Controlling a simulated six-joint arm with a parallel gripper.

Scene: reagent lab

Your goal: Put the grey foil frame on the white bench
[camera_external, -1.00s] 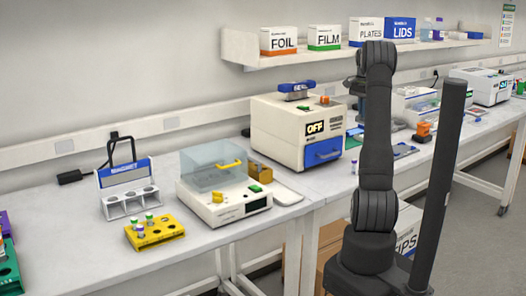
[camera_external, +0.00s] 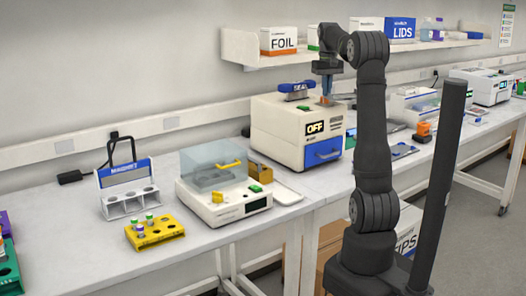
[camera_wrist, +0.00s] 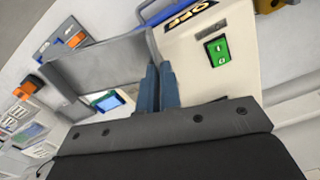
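My gripper (camera_external: 326,97) is above the right part of the top of the cream sealer marked OFF (camera_external: 284,130). In the wrist view its two blue fingers (camera_wrist: 158,72) are close together. The grey foil frame (camera_wrist: 100,66) reaches from the fingers to the left and looks gripped at its edge, clear of the surface below. In the external view it is small and hard to make out beside the fingers. The white bench (camera_external: 90,240) runs along the wall, left and right of the sealer.
A clear-lidded device (camera_external: 222,195), a yellow tube rack (camera_external: 156,234) and a white rack (camera_external: 128,200) stand on the left bench. The shelf (camera_external: 270,60) with boxes hangs above. Free bench lies at the front left.

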